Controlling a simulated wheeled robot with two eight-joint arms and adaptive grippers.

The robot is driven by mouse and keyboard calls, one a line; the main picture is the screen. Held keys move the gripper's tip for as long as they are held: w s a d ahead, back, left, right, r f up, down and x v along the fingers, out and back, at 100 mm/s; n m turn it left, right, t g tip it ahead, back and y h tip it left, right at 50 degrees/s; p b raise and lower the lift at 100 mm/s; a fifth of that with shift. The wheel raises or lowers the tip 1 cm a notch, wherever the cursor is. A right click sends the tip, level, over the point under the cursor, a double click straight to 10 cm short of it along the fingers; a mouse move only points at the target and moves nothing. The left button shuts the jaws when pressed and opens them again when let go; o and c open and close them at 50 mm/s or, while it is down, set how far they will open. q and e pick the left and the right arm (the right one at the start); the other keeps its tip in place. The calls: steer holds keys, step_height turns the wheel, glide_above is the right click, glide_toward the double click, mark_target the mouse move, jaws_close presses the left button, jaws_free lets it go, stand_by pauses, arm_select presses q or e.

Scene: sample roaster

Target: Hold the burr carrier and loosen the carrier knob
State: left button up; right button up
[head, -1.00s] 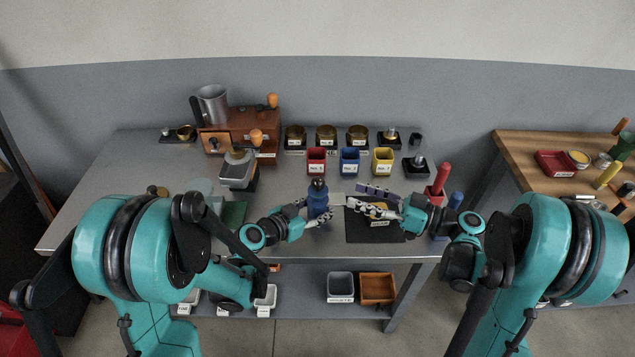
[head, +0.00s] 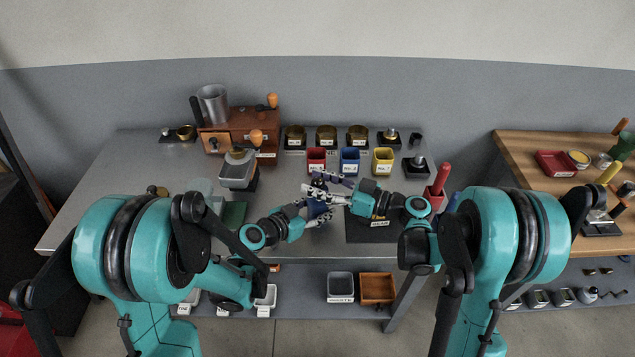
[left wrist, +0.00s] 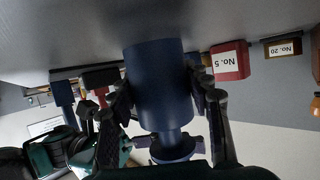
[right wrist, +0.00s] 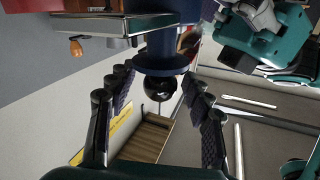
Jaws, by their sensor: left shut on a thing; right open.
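The blue burr carrier (head: 317,209) stands upright near the front middle of the steel bench, partly hidden by my grippers. In the left wrist view its blue body (left wrist: 158,85) sits between the fingers of my left gripper (head: 312,214), which is shut on it. The black round carrier knob (right wrist: 160,87) shows in the right wrist view, beyond the carrier's blue flange. My right gripper (head: 327,190) is open above the carrier. Its fingers lie either side of the knob, with gaps visible between them and it.
A black mat (head: 365,230) lies right of the carrier, under my right arm. Red (head: 316,160), blue (head: 349,160) and yellow (head: 383,161) cups stand behind. A wooden machine (head: 240,133) is at back left. A red-handled tool (head: 441,179) stands at the bench's right end.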

jaws_close()
steer(key=shift+n+g, duration=0.3)
steer(key=shift+g, duration=0.1)
steer(key=n+g+y, duration=0.1)
steer(key=n+g, duration=0.1)
steer(key=g, duration=0.2)
steer(key=shift+w+n, duration=0.1)
steer(key=shift+n, duration=0.2)
steer(key=shift+n+g, duration=2)
steer(key=shift+g, duration=1.4)
